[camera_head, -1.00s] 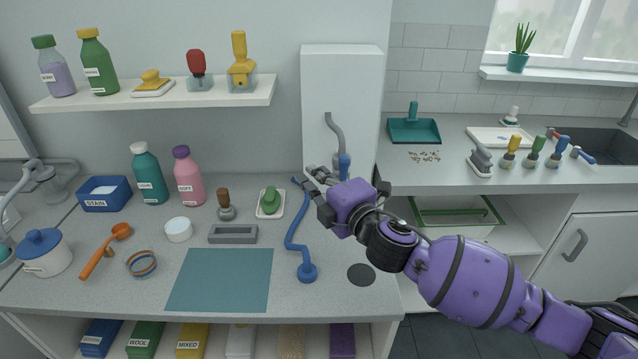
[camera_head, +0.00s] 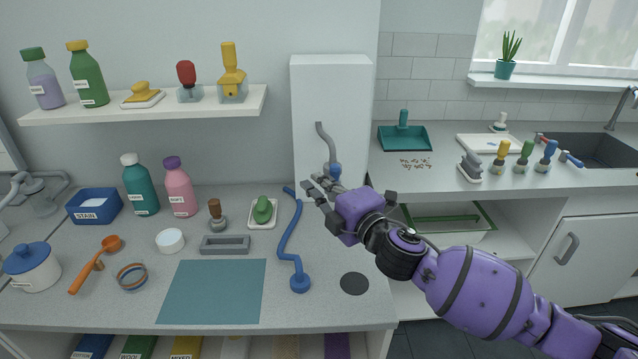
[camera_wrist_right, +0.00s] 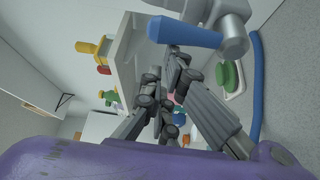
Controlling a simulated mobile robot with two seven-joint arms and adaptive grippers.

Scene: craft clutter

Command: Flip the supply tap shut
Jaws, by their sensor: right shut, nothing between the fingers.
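The supply tap has a blue lever (camera_head: 335,169) and a grey body. It sits at the white panel's front, below a curved grey pipe (camera_head: 325,143). In the right wrist view the blue lever (camera_wrist_right: 185,32) stretches left from the grey body (camera_wrist_right: 236,30), close beyond the fingertips. My right gripper (camera_head: 311,189) is just below and left of the lever in the head view. It is shut and empty, and its fingers also show in the right wrist view (camera_wrist_right: 165,68). The gripper partly hides the tap body, and contact with the lever cannot be told. My left gripper is out of view.
A blue hose (camera_head: 285,243) runs down the worktop beside the white panel (camera_head: 332,95). A green brush on a dish (camera_head: 262,212) lies left of it. A shelf (camera_head: 150,107) with bottles hangs at upper left. The teal mat (camera_head: 212,291) is bare.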

